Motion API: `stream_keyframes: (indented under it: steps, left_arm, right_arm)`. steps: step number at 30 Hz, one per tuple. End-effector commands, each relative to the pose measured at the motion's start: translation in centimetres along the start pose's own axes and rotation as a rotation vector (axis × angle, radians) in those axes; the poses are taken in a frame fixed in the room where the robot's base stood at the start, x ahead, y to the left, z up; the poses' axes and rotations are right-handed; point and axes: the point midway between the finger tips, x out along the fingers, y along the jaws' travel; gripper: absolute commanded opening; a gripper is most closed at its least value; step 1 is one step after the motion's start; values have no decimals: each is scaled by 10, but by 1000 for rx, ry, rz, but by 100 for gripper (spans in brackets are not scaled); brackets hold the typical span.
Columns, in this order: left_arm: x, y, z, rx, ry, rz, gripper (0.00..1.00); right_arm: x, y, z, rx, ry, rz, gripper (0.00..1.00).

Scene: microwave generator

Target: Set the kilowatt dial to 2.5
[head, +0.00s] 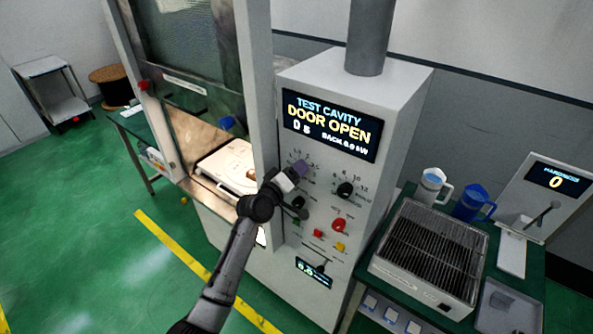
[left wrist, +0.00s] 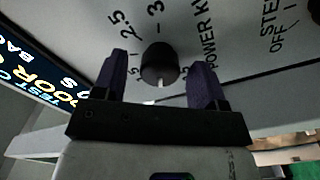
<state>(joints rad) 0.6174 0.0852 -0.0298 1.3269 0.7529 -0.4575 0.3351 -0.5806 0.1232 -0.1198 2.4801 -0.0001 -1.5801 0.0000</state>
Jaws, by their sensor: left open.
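The kilowatt dial (left wrist: 159,63) is a round black knob on the pale panel in the left wrist view. The numbers 2.5 and 3 and part of the word POWER are printed around it. A white mark shows on its lower side, pointing down in the picture. My left gripper (left wrist: 161,70) is open, with one purple finger on each side of the dial; whether either touches it I cannot tell. In the head view my left gripper (head: 293,175) is at the panel's upper left and hides most of the dial. My right gripper is not in view.
Above the dial, a display (head: 331,124) reads TEST CAVITY, DOOR OPEN. A second black dial (head: 345,189) sits to the right, with a red button (head: 338,224) below it. The cavity at left is open, with a white object (head: 229,166) inside. A grilled box (head: 432,248) stands at right.

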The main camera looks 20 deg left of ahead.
Motion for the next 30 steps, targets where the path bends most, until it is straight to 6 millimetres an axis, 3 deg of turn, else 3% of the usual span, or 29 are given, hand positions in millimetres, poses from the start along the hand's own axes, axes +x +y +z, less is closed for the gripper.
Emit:
stream_keyframes:
  steps: [16,30]
  left_arm:
    - [10,0,0,0,-1,-1,65]
    - [10,0,0,0,-1,-1,20]
  right_arm:
    - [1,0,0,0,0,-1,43]
    - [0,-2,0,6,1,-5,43]
